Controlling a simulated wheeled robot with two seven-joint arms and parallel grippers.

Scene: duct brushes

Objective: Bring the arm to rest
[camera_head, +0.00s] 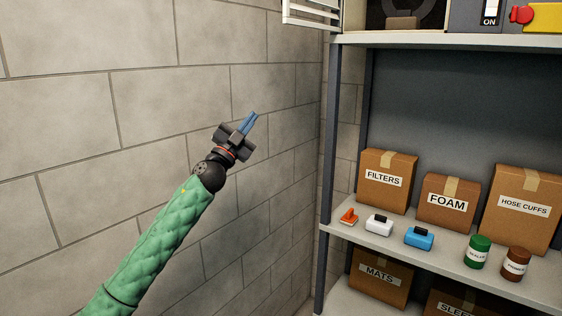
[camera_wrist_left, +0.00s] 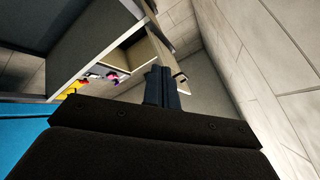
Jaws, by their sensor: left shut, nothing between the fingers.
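My left arm, in a green quilted sleeve, reaches up from the lower left in the head view. My left gripper (camera_head: 252,120) has blue fingers that are shut together with nothing between them. It is held in the air in front of the block wall, left of the shelf unit and apart from it. In the left wrist view the shut fingers (camera_wrist_left: 162,88) point toward the upper part of the shelf unit and the wall corner. My right gripper is not in view.
A grey shelf unit (camera_head: 330,150) stands at the right. Free air lies before the block wall (camera_head: 170,95).

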